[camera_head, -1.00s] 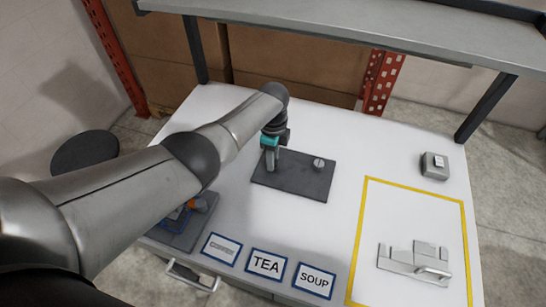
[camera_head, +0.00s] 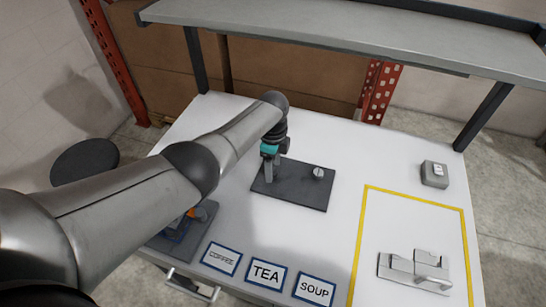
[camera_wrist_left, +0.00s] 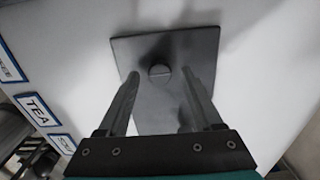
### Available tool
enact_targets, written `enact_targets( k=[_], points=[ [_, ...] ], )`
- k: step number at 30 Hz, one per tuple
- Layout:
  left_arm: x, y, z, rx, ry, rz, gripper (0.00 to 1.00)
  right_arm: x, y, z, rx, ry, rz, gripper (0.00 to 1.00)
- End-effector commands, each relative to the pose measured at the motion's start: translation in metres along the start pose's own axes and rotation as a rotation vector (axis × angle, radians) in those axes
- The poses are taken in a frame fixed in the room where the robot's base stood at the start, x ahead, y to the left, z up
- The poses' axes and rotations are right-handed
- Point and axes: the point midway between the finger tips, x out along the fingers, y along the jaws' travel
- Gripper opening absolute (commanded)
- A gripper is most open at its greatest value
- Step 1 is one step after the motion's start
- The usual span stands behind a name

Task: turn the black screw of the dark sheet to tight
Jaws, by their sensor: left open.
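The dark sheet (camera_head: 297,196) lies flat on the white table. In the left wrist view it (camera_wrist_left: 160,112) runs from the top middle down behind my fingers. A round dark screw (camera_wrist_left: 159,73) with a slot line stands near the sheet's upper end there. My left gripper (camera_head: 270,176) points down over the sheet's left part and hides this screw in the head view. In the wrist view its two fingers (camera_wrist_left: 160,75) are open, one on each side of the screw. I cannot tell whether they touch it. A lighter grey screw (camera_head: 318,172) stands on the sheet's right part. My right gripper is out of view.
COFFEE (camera_head: 221,258), TEA (camera_head: 266,273) and SOUP (camera_head: 315,291) labels line the front edge. A yellow outline (camera_head: 412,195) encloses a grey bracket (camera_head: 412,268) at right. A small grey box (camera_head: 434,174) stands behind it. A shelf (camera_head: 340,40) overhangs the back.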

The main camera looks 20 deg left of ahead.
Motion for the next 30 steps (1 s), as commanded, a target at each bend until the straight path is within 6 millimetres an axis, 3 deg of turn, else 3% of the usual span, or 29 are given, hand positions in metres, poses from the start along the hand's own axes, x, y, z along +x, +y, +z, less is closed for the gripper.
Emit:
enact_targets(
  k=[8,22,30],
  points=[
    [-0.034,-0.001,0.001,0.000,0.000,-0.004,0.67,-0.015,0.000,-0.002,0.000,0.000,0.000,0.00],
    [-0.125,-0.002,0.001,0.000,0.000,-0.006,0.67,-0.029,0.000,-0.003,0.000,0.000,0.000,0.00],
    [-0.151,-0.001,0.001,0.000,0.000,-0.003,0.67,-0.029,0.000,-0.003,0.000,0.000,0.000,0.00]
  ],
)
